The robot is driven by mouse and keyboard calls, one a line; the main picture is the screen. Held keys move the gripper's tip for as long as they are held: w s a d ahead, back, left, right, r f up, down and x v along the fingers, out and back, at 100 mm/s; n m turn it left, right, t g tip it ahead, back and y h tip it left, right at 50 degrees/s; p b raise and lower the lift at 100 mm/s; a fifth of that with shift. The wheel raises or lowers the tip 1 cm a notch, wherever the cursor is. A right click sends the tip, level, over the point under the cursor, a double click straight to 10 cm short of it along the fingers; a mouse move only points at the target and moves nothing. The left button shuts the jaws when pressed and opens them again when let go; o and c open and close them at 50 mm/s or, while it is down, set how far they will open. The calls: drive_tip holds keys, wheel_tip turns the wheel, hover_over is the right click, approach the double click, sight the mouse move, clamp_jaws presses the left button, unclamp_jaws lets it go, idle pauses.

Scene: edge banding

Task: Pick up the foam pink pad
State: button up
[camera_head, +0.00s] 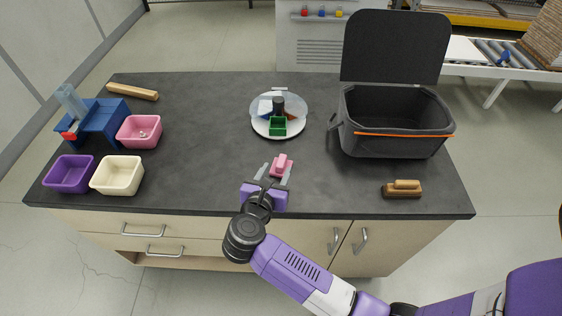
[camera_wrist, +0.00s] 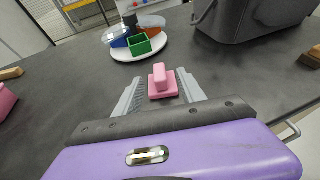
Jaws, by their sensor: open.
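The pink foam pad (camera_head: 281,165) lies on the dark grey worktop near its front middle, with a raised grip on top. It also shows in the wrist view (camera_wrist: 161,84), straight ahead between the fingertips. My gripper (camera_head: 275,173) is open, with one finger on each side of the pad's near part. In the wrist view my gripper (camera_wrist: 160,92) shows both grey fingers apart and nothing held. I cannot tell whether either finger touches the pad.
A round plate (camera_head: 259,127) with a green box (camera_head: 278,126) stands behind the pad. A dark open-lidded bin (camera_head: 396,146) stands right, with a wooden-handled brush (camera_head: 402,189) before it. Pink (camera_head: 139,142), purple (camera_head: 69,187) and cream (camera_head: 117,187) trays sit left.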

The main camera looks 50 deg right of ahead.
sight(280, 164)
drive_tip(key=shift+w+a+f, duration=0.1)
drive_tip(key=shift+w+f, duration=0.1)
drive_tip(key=shift+w, duration=0.1)
drive_tip(key=shift+w+d+f+y, duration=0.15)
drive_tip(key=shift+d+y, duration=0.1)
drive_tip(key=shift+y, duration=0.05)
drive_tip(key=shift+s+p+x, duration=0.2)
drive_tip(key=shift+p+x, duration=0.6)
drive_tip(key=shift+x, duration=2.6)
drive_tip(key=shift+d+f, duration=0.1)
drive_tip(key=shift+f, duration=0.05)
clamp_jaws()
